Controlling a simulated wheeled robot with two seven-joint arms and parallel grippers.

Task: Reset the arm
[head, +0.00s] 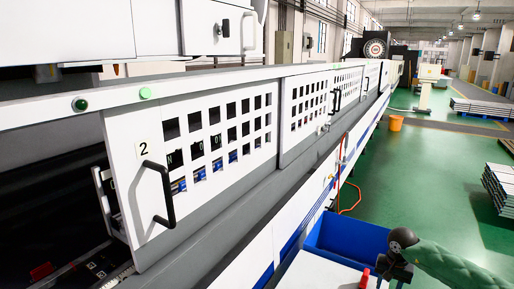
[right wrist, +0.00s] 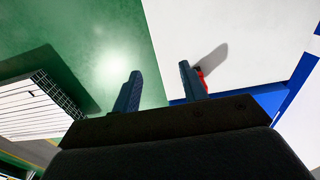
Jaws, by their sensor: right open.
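My right arm comes in at the lower right of the head view, with its dark gripper (head: 390,268) above the edge of a white tabletop (head: 322,272) and beside a blue bin (head: 345,238). In the right wrist view the two blue fingers of this gripper (right wrist: 160,85) stand apart with nothing between them. A small red object (head: 365,276) is close to the gripper at the white surface. It shows partly behind the right finger in the wrist view (right wrist: 203,78). My left gripper is not in view.
A long white machine with a gridded sliding door (head: 205,140), marked 2 with a black handle (head: 163,194), runs along the left. Stacked panels (head: 500,188) stand at the right. An orange bucket (head: 396,123) is farther back. The green floor (head: 430,175) between is clear.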

